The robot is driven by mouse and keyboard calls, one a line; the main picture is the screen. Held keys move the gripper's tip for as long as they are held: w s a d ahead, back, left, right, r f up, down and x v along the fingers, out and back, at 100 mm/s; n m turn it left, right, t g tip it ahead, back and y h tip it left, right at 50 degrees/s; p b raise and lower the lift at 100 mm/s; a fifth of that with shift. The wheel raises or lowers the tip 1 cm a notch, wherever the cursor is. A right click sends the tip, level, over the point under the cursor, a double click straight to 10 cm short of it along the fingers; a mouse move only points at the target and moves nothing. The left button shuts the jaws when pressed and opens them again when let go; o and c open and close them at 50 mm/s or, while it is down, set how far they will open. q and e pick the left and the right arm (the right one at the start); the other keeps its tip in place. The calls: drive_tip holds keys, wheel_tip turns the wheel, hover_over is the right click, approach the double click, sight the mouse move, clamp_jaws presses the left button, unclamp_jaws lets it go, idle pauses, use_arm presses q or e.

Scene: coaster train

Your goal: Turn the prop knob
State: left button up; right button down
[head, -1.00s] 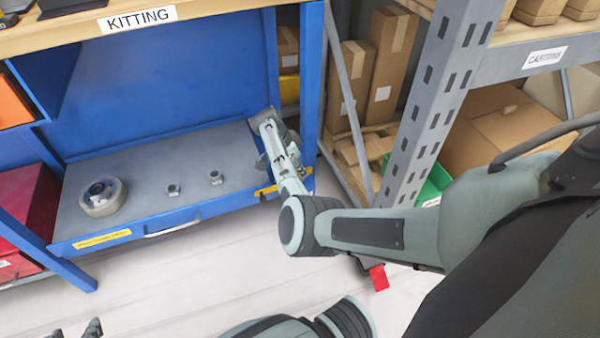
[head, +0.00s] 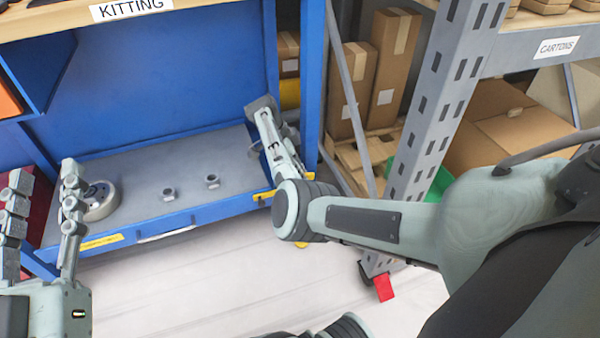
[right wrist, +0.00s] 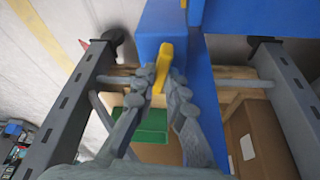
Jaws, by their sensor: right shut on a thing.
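A yellow piece (right wrist: 165,62), seemingly the prop knob, stands out against a blue post (right wrist: 152,22) in the right wrist view. My right gripper (right wrist: 163,88) is shut on it, with fingers on both sides. In the head view my right arm reaches to the right end of the blue kitting bench (head: 313,90); its fingertips and their hold on the knob cannot be made out there. My left gripper (head: 45,178) is open and empty at the left of the head view, its fingers well apart in front of the bench.
A grey rack post (head: 432,110) with cartons (head: 395,65) stands close on the right.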

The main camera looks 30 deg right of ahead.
idle(0.3)
drive_tip(key=c, duration=1.6)
unclamp_jaws()
drive_tip(key=shift+o, duration=0.2)
drive_tip(key=v, duration=1.2)
